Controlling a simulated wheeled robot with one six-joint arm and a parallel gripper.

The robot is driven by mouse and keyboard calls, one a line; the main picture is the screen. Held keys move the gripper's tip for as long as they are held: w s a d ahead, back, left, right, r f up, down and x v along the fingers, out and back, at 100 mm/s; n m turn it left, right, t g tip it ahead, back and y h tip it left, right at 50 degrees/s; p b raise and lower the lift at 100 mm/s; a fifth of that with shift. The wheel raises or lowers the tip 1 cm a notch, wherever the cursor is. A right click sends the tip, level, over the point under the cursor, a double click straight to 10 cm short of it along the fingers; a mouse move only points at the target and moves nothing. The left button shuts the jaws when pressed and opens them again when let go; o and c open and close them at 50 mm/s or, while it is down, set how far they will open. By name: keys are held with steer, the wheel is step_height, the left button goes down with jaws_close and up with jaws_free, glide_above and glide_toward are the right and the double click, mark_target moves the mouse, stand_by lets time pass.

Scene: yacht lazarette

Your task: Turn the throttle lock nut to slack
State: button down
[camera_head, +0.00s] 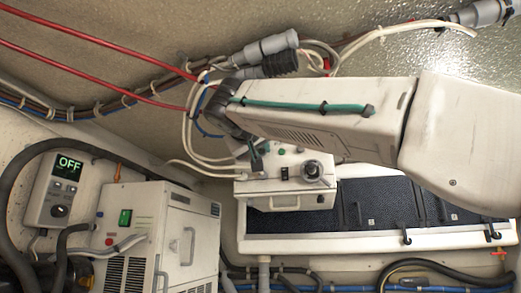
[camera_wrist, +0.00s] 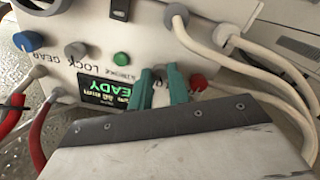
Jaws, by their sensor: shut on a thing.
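A pale control box (camera_head: 262,188) sits under my arm in the head view. In the wrist view its panel (camera_wrist: 150,22) has upside-down lettering, with LOCK and GEAR readable, and a dark display (camera_wrist: 108,91) with green text. My gripper (camera_wrist: 159,78) has its teal fingers at the panel, between the display and a red knob (camera_wrist: 197,82). It is shut on a small grey part, which I take to be the throttle lock nut; the fingers hide most of it, so its turn position cannot be told. In the head view the fingertips (camera_head: 257,160) reach the box's upper left.
A green knob (camera_wrist: 121,59), a grey knob (camera_wrist: 75,50) and a blue knob (camera_wrist: 28,41) stand close by. Pale cables (camera_wrist: 255,70) and red cables (camera_wrist: 35,130) plug in at the sides. A white machine (camera_head: 160,235) and a box reading OFF (camera_head: 60,190) are at left.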

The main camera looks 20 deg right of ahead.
steer(key=n, duration=0.6)
steer(key=shift+n, duration=0.3)
steer(key=n, duration=0.6)
steer(key=shift+n, duration=0.3)
steer(key=c, duration=1.3)
jaws_free()
steer(key=v, duration=0.7)
steer(key=shift+s+a, duration=0.25)
steer(key=shift+s, duration=0.05)
